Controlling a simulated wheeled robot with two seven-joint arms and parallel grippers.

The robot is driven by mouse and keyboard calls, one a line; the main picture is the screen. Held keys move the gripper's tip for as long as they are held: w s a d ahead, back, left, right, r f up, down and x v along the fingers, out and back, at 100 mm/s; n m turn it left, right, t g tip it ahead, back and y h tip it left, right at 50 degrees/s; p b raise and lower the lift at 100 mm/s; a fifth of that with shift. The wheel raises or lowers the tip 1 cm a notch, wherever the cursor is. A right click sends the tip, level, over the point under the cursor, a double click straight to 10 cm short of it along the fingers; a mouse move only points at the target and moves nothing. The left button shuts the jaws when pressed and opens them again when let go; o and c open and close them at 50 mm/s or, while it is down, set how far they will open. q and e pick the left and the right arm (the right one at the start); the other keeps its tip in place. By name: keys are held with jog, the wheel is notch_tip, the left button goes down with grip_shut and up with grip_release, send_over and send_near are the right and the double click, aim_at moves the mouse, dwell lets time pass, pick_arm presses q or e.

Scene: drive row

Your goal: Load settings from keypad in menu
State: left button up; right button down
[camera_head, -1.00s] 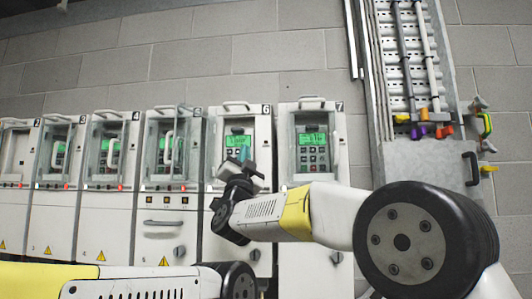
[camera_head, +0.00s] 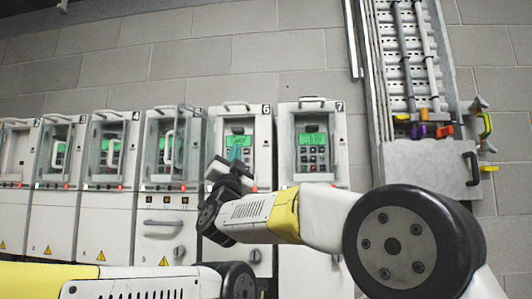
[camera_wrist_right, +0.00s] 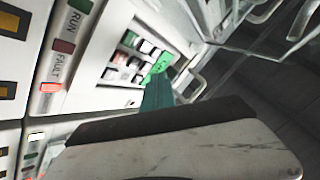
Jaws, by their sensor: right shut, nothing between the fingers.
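The keypad of drive 6 (camera_head: 246,154) has a lit green screen (camera_head: 238,140) above small keys, on a pale cabinet front. Its text is too small to read. My right gripper (camera_head: 234,154) is shut and empty, with its teal fingertips in front of the left part of this keypad. In the right wrist view the shut fingertips (camera_wrist_right: 157,85) are at the edge of a keypad (camera_wrist_right: 128,58) with grey, red and green keys. I cannot tell whether they touch a key. The gripper hides part of the keypad. My left gripper is out of view.
Drive 7 (camera_head: 312,140) stands to the right with its own lit keypad. Drives with glass doors stand to the left. RUN (camera_wrist_right: 77,14) and FAULT (camera_wrist_right: 62,47) lamps show beside the keypad.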

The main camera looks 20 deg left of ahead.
jog(key=shift+w, duration=0.15)
jog(key=shift+w+a, duration=0.15)
jog(key=shift+w, duration=0.1)
jog(key=shift+w+a, duration=0.1)
jog(key=shift+w, duration=0.3)
dwell(0.9)
jog(key=shift+s, duration=0.15)
jog(key=shift+s+d, duration=0.2)
jog(key=shift+s, duration=0.45)
jog(key=shift+s+d, duration=0.2)
jog(key=shift+s, duration=0.6)
jog(key=shift+s+d, duration=0.25)
jog(key=shift+s, duration=0.6)
jog(key=shift+s+d, duration=0.2)
jog(key=shift+s, duration=0.6)
jog(key=shift+y, duration=0.3)
